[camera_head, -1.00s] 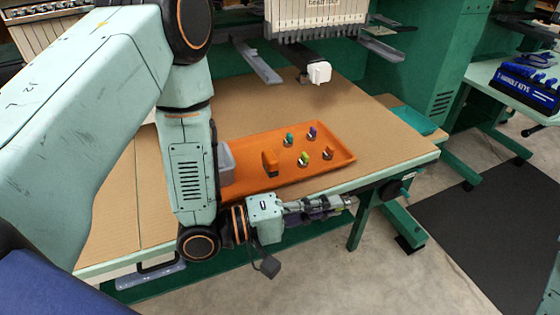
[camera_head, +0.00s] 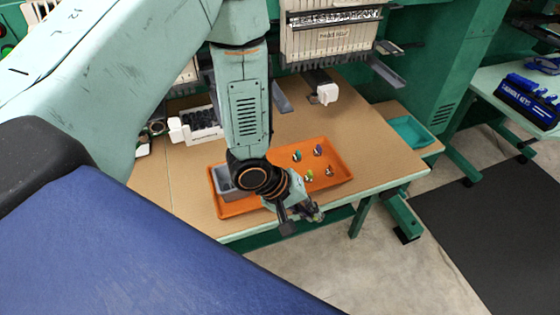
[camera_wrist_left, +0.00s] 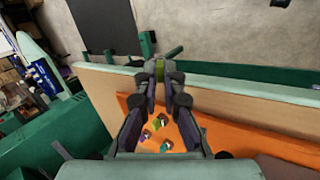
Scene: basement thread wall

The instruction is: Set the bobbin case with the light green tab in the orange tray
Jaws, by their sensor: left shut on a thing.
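The orange tray (camera_head: 233,208) lies on the cardboard-topped table, near its front edge. It also shows in the wrist view (camera_wrist_left: 230,140). My left gripper (camera_head: 314,212) is in front of the tray, around the table's front edge. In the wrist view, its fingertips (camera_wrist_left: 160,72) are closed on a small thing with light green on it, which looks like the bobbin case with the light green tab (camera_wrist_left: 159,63). The fingers hide most of it. Several other bobbin cases stand in the tray, with teal (camera_head: 296,155), purple (camera_head: 318,150), yellow-green (camera_head: 309,176) and reddish (camera_head: 329,171) tabs.
A grey bin (camera_head: 222,180) sits at the tray's left end, partly behind my arm. A white rack (camera_head: 180,131) with dark pieces stands behind it. The embroidery head (camera_head: 330,38) overhangs the back. A teal tray (camera_head: 413,132) is at right. The tray's right part has bare room.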

